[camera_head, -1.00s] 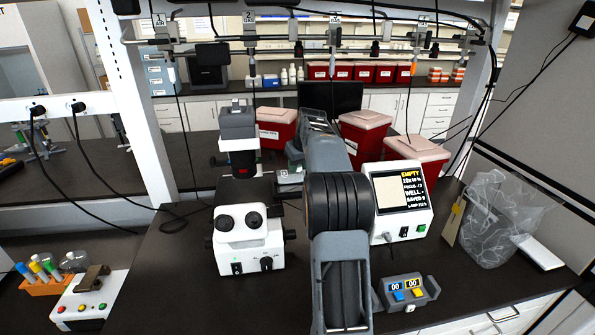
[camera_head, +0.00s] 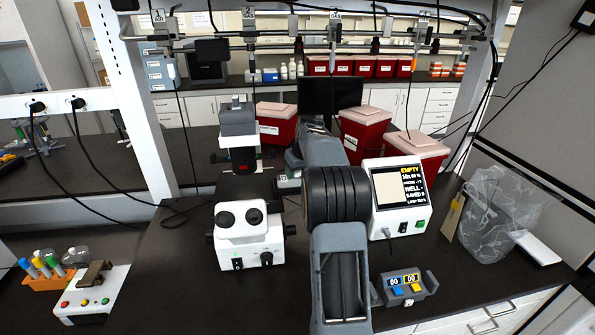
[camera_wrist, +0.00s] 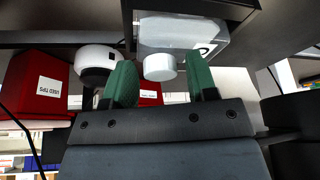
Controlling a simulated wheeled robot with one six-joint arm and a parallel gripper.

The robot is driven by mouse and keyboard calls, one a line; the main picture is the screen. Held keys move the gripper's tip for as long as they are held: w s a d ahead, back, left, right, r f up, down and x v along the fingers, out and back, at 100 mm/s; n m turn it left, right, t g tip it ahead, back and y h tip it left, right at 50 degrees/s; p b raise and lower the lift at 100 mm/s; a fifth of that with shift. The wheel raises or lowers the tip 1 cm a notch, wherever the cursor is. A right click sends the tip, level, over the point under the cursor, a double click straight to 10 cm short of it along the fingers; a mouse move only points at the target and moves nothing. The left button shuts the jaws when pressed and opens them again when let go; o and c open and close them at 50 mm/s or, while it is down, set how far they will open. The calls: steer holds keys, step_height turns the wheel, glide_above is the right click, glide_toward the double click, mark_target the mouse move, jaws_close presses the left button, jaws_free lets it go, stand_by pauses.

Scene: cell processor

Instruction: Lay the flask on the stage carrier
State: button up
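In the wrist view, the flask (camera_wrist: 195,35) is a clear, pale body with a round white cap (camera_wrist: 160,68) facing me. My gripper (camera_wrist: 161,80) has two green fingers, apart, one on each side of the cap. Narrow gaps show between the cap and both fingers. A dark frame (camera_wrist: 128,18) edges the flask; I cannot tell whether it is the stage carrier or whether the flask rests on it. In the head view, my arm hides the flask and most of my gripper. The microscope (camera_head: 248,245) stands left of my arm, its dark stage area partly hidden.
Red bins (camera_head: 365,130) stand behind. A tube rack (camera_head: 48,277) is at far left, and a clear bag (camera_head: 495,215) at right.

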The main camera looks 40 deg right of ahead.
steer(key=shift+o, duration=0.3)
steer(key=shift+r, duration=0.2)
steer(key=v, duration=1.2)
steer(key=shift+b, duration=0.45)
